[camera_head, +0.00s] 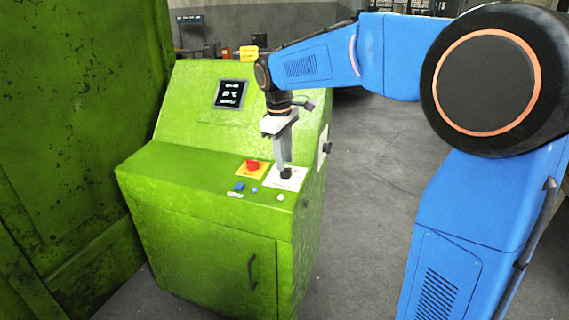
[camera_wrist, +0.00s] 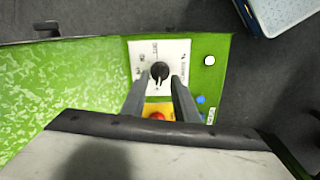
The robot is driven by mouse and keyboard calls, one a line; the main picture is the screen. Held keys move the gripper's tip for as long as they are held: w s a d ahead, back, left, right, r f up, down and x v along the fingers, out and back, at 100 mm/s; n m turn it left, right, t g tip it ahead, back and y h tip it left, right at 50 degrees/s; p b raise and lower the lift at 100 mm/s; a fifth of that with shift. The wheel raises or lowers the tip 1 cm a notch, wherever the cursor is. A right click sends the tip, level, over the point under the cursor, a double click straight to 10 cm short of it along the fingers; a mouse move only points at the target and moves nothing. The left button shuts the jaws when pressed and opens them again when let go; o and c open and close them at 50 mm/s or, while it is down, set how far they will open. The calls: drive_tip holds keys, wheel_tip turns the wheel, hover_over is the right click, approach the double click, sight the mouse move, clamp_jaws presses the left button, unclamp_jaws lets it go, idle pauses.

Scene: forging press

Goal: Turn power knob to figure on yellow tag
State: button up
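The power knob (camera_wrist: 159,70) is a small round black knob on a white dial plate (camera_wrist: 176,52). A light pointer mark shows on it; the marks around it are too small to read. In the head view the knob (camera_head: 286,174) sits on the green console's sloped lower panel. My gripper (camera_head: 284,163) points down at it. In the wrist view my gripper (camera_wrist: 160,77) has its fingers apart, one to each side of the knob, with gaps visible; height above the plate is unclear. The yellow tag (camera_head: 248,53) stands on the console's top edge, its figure unreadable.
A red button (camera_head: 252,165) on a yellow plate is just left of the dial plate. Blue buttons (camera_head: 240,187) and a white button (camera_head: 280,197) lie in front. A dark display (camera_head: 231,93) is on the upper panel. Floor right of the console is clear.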

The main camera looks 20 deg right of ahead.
sight(285, 172)
drive_tip(key=shift+w+d+f, duration=0.1)
drive_tip(key=shift+d+f, duration=0.05)
drive_tip(key=shift+f, duration=0.95)
clamp_jaws()
